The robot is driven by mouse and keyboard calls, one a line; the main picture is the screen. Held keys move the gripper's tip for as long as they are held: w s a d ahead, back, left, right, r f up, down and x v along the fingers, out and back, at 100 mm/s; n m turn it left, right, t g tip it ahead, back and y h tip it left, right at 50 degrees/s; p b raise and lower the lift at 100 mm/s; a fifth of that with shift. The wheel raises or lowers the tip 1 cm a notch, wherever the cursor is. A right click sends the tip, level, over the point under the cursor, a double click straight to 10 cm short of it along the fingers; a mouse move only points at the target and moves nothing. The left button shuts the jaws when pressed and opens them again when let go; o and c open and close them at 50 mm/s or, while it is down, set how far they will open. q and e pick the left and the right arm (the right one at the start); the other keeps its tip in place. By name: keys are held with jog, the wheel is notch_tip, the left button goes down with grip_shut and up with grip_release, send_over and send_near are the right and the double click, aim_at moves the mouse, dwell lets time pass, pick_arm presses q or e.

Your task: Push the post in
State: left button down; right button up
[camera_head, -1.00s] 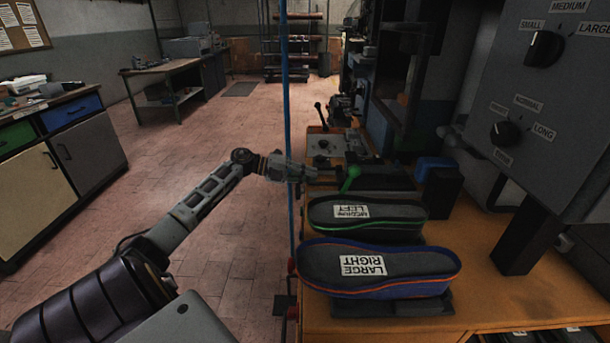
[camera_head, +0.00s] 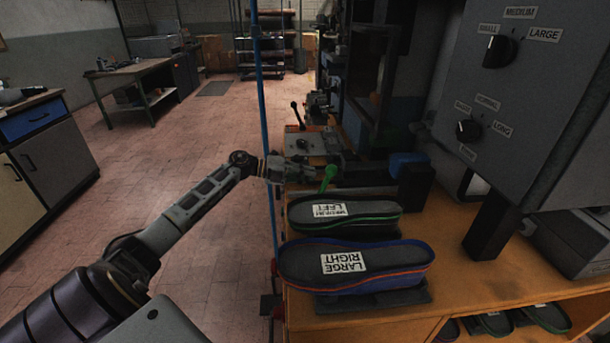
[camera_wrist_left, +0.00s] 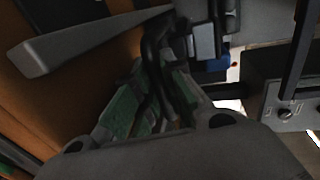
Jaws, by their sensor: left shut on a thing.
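My left gripper (camera_head: 308,172) reaches in from the left to the press fittings at the far left part of the orange bench. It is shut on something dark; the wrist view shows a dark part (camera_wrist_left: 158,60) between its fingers. I cannot tell for sure that this is the post. A dark bar (camera_head: 370,174) runs right from there to a blue block (camera_head: 407,164). My right gripper is in neither view.
Two dark shoe soles, medium left (camera_head: 345,215) and large right (camera_head: 357,265), lie on the orange bench (camera_head: 470,280) in front of the press. A grey control box (camera_head: 525,110) with dials hangs at right. A blue pole (camera_head: 264,130) stands at left.

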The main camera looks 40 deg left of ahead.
pick_arm(q)
jog(key=c, duration=1.8)
grip_release()
jog(key=shift+d, duration=0.15)
jog(key=shift+o, duration=0.2)
jog(key=shift+w+d, duration=0.1)
jog(key=shift+w, duration=0.1)
jog(key=shift+s+a, duration=0.2)
jog(key=shift+a, duration=0.05)
jog(key=v, duration=1.1)
jog(key=shift+s+a, duration=0.1)
jog(key=shift+r, duration=0.1)
